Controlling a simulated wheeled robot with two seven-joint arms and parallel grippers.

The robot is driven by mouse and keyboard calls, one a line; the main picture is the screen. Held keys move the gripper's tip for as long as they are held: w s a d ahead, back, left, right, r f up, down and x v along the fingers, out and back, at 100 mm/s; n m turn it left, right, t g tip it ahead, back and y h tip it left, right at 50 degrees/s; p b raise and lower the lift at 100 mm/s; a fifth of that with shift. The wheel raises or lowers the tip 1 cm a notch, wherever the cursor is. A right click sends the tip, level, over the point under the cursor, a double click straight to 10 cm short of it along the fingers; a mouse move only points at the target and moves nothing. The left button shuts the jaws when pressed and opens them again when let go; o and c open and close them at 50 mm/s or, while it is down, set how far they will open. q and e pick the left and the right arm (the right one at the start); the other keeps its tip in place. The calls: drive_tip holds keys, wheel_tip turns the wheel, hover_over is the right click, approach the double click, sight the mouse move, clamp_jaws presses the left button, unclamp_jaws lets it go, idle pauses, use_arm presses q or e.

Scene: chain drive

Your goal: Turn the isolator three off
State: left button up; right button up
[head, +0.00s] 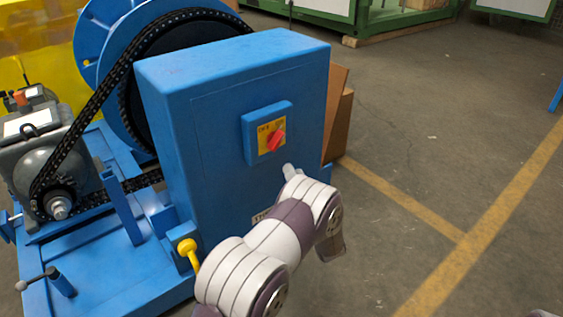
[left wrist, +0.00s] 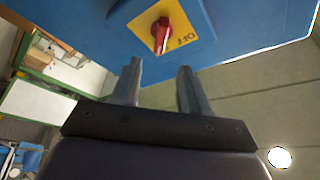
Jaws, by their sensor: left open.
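The isolator is a red rotary knob (head: 276,139) on a yellow plate (head: 263,133), set in a blue box on the front of a blue cabinet (head: 225,180). The knob sits tilted on its plate in the head view. In the left wrist view the red knob (left wrist: 160,34) is just beyond the fingertips, with OFF lettering beside it. My left gripper (left wrist: 159,76) is open, its two fingers apart and nothing between them. It is below and in front of the knob, not touching it. In the head view my arm hides most of the gripper.
A black chain (head: 88,108) runs from a grey motor (head: 45,145) to a large wheel behind the cabinet. A yellow-knobbed lever (head: 188,248) stands at the cabinet's lower left. A brown box (head: 338,125) is behind it. The floor to the right is clear, with yellow lines.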

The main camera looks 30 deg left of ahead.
sight(280, 143)
use_arm(q)
drive_tip(key=b+x, duration=0.3)
drive_tip(key=x, duration=0.7)
drive_tip(key=shift+w+a+r+b, duration=0.1)
drive_tip(key=shift+a+b, duration=0.15)
drive_tip(key=shift+b, duration=0.15)
drive_tip(key=shift+w+a+r, duration=0.1)
drive_tip(key=shift+a+r, duration=0.05)
drive_tip(key=shift+r, duration=0.05)
clamp_jaws()
